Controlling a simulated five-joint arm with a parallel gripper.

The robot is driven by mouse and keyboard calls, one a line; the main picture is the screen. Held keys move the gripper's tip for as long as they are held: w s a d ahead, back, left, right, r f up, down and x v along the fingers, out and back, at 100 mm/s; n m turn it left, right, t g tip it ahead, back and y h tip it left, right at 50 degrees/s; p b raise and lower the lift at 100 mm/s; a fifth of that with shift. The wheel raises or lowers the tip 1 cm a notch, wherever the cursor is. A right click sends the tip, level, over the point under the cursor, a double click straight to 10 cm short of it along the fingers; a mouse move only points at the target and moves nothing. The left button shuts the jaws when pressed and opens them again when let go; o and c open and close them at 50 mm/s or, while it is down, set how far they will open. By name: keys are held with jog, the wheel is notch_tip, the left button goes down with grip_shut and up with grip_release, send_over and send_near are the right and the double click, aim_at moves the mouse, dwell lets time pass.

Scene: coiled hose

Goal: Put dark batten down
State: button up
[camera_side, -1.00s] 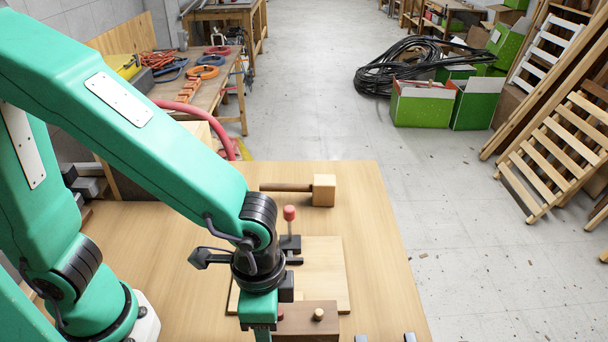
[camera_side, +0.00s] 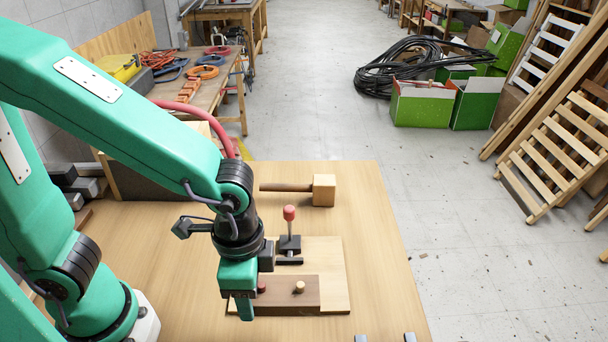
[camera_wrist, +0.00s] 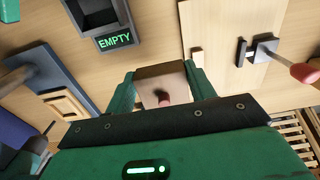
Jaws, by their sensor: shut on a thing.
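The dark batten (camera_side: 281,298) is a brown block with a red knob near its left end and a pale peg further right. It lies on or just above the front of the pale board (camera_side: 334,260); I cannot tell whether it touches. My gripper (camera_side: 245,304) is shut on its left part, covering some of it. In the wrist view, the batten (camera_wrist: 150,79) is between the two green fingers of my gripper (camera_wrist: 163,92), with its red knob facing the camera. A black clamp (camera_side: 290,246) with an upright red-tipped handle stands on the board behind the batten.
A wooden mallet (camera_side: 324,190) lies on the table behind the board. Two grey metal pieces stand at the table's front edge. In the wrist view, a grey box with a lit EMPTY sign (camera_wrist: 114,40) stands beyond the fingers. The table right of the board is clear.

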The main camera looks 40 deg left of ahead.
jog(key=shift+a+r, duration=0.15)
jog(key=shift+a, duration=0.1)
jog(key=w+a+f, duration=0.2)
jog(key=w, duration=0.1)
jog(key=w+a+f, duration=0.2)
jog(key=w+a, duration=0.1)
jog(key=w+a+f, duration=0.2)
jog(key=w+f, duration=0.1)
jog(key=shift+a, duration=0.25)
jog(key=shift+f, duration=0.15)
jog(key=shift+f, duration=1.9)
jog(key=shift+f, duration=0.1)
jog(key=o, duration=1.2)
